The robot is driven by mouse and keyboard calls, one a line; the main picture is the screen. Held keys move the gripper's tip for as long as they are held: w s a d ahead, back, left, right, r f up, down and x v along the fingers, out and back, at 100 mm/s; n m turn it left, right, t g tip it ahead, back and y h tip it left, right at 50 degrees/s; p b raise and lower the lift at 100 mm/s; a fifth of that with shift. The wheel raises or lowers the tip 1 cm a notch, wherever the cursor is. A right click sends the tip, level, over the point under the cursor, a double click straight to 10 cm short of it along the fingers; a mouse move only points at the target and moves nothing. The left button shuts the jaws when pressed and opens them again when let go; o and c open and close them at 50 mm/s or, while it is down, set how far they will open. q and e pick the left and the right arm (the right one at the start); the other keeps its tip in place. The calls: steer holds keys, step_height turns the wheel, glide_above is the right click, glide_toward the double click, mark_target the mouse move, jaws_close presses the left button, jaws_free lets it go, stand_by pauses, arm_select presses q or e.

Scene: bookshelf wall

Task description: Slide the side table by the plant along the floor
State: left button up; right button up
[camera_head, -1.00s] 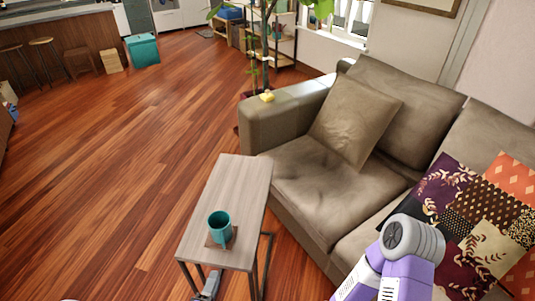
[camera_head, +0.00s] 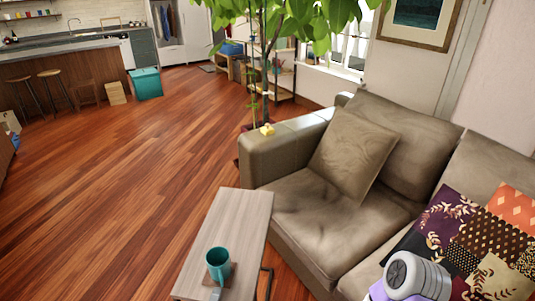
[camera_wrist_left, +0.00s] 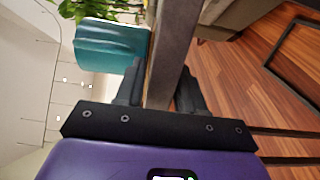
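The side table (camera_head: 225,222) has a light grey wood top and thin dark legs. It stands on the floor beside the sofa, at the bottom of the head view. A teal cup (camera_head: 218,264) stands upright on a small brown coaster near its front end; the cup also shows in the left wrist view (camera_wrist_left: 110,45). My left gripper (camera_head: 219,294) is at the table's near edge. In the left wrist view its fingers (camera_wrist_left: 160,88) lie on both faces of the tabletop (camera_wrist_left: 168,55) and look closed on it. My right gripper is out of view.
The brown sofa (camera_head: 310,205) stands close on the table's right. A leafy plant (camera_head: 300,22) rises behind the sofa's arm, where a small yellow object (camera_head: 267,129) lies. The wooden floor (camera_head: 120,190) left of the table is clear. A teal bin (camera_head: 147,84) stands far back.

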arm_select(q)
jaws_close()
steer(key=shift+a, duration=0.15)
steer(key=shift+s+a, duration=0.1)
steer(key=shift+a, duration=0.55)
steer(key=shift+s+a, duration=0.2)
steer(key=shift+a, duration=0.55)
steer(key=shift+s+a, duration=0.15)
steer(key=shift+a, duration=0.55)
steer(key=shift+o, duration=2.1)
jaws_free()
steer(key=shift+o, duration=0.3)
steer(key=shift+d, duration=0.15)
